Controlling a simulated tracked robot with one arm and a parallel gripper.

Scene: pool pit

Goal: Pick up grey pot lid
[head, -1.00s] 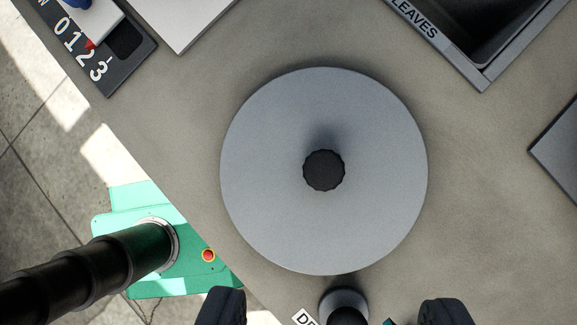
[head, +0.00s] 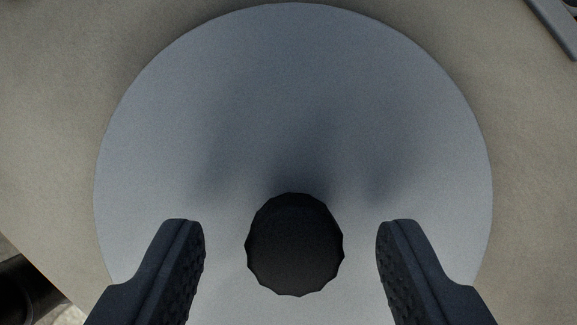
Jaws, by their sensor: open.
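The grey pot lid (head: 290,80) is a large flat round disc that fills most of the head view. Its black ridged knob (head: 294,245) stands near its middle, low in the picture. My gripper (head: 291,232) is open, with one dark finger to the left of the knob and one to the right. A gap shows between each finger and the knob. The fingers cast soft shadows on the lid. The lid's lower edge is cut off by the frame.
The lid lies on a grey-brown worktop (head: 50,130). A grey metal edge (head: 555,25) shows at the top right. The worktop's edge runs across the lower left corner, with a dark cylinder beyond it.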

